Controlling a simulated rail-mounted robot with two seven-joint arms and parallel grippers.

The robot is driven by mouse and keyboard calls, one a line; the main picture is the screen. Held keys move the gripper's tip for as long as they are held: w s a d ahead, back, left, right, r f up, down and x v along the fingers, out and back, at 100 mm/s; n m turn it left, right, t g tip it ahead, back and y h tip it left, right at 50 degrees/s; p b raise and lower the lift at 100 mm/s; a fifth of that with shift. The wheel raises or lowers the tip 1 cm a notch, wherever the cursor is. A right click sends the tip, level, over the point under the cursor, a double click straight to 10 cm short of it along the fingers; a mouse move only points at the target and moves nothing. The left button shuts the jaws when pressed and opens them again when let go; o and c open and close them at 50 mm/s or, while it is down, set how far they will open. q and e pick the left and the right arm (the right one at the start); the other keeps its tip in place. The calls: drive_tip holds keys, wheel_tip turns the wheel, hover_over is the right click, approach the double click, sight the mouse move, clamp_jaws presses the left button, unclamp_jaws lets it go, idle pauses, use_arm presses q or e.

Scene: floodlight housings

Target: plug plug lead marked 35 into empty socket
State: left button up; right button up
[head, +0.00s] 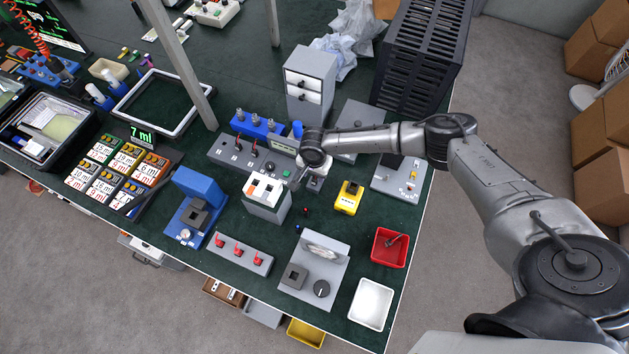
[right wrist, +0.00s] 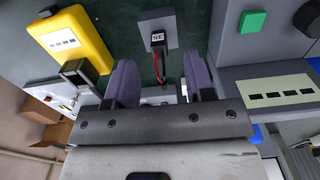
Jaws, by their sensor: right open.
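A small black plug with a white label (right wrist: 158,40) shows in the right wrist view; the label reads 35 the other way up. A red lead (right wrist: 162,72) runs from it. The plug is in front of a grey plate (right wrist: 150,23). My right gripper (right wrist: 161,75) is open, with purple fingers either side of the plug's line; the plug appears beyond the fingertips, and I see no contact. In the head view my right gripper (head: 296,181) is small, beside a white-topped grey box (head: 267,193). I cannot tell which opening is the empty socket. My left gripper is not in view.
A yellow box (head: 348,198) stands right of the gripper; a yellow box with a slotted white panel (right wrist: 65,42) shows in the right wrist view. A grey housing with a slotted panel (right wrist: 278,95) is close on the right there. A red tray (head: 389,249) lies near the table's right edge.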

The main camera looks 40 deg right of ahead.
sight(314, 179)
drive_tip(key=shift+f+b, duration=0.35)
drive_tip(key=shift+f, duration=1.95)
clamp_jaws()
drive_tip(key=shift+r, duration=0.1)
